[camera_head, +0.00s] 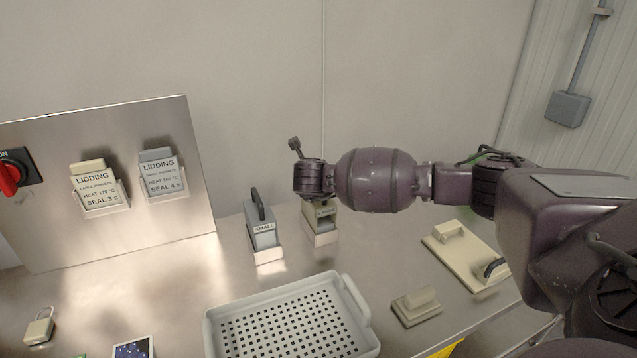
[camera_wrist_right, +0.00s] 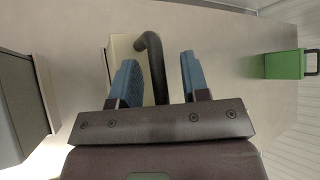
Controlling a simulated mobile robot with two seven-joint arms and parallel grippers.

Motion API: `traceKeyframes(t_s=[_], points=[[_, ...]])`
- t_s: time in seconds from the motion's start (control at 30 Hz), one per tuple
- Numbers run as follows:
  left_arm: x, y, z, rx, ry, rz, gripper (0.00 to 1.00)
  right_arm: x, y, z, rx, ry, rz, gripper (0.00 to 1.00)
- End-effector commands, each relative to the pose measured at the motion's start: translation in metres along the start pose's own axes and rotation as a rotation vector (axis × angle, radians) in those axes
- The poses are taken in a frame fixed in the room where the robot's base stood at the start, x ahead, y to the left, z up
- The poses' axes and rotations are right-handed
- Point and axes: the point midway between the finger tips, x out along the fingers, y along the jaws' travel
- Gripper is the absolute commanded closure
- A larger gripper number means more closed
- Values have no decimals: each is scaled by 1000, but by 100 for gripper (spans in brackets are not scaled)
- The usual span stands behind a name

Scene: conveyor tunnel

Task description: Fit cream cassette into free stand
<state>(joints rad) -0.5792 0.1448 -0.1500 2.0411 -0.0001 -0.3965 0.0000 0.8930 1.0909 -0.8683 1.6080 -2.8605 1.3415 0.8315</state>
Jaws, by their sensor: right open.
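The cream cassette (camera_head: 321,214) stands upright in a pale stand (camera_head: 324,239) on the steel bench; its label is partly hidden. I cannot tell whether it is fully seated. My right gripper (camera_wrist_right: 158,75) is above it with jaws open, one blue finger on each side of the cassette's black handle (camera_wrist_right: 152,52). The cream body (camera_wrist_right: 122,52) shows beyond the fingers in the wrist view. To its left, a grey cassette marked SMALL (camera_head: 262,231) stands in its own stand (camera_head: 267,256). My left gripper is not in view.
A perforated grey tray (camera_head: 208,331) is in front. A steel panel (camera_head: 120,225) with lidding cards stands left. A green object (camera_wrist_right: 283,65) shows in the wrist view.

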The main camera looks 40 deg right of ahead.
Motion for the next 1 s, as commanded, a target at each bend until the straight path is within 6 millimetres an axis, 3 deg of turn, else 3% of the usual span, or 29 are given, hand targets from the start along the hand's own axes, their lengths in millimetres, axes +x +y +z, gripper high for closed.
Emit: traceKeyframes(t_s=[0.13,0.2,0.3,0.63,1.0], points=[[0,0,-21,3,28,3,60,1,2,-2,-3,4,3,56],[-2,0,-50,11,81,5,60,-17,1,0,-2,-1,5,56],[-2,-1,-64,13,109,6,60,-38,-1,1,0,-4,4,56],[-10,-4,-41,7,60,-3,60,-93,-1,1,0,-2,1,56],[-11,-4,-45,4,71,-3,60,-109,0,0,0,0,0,56]])
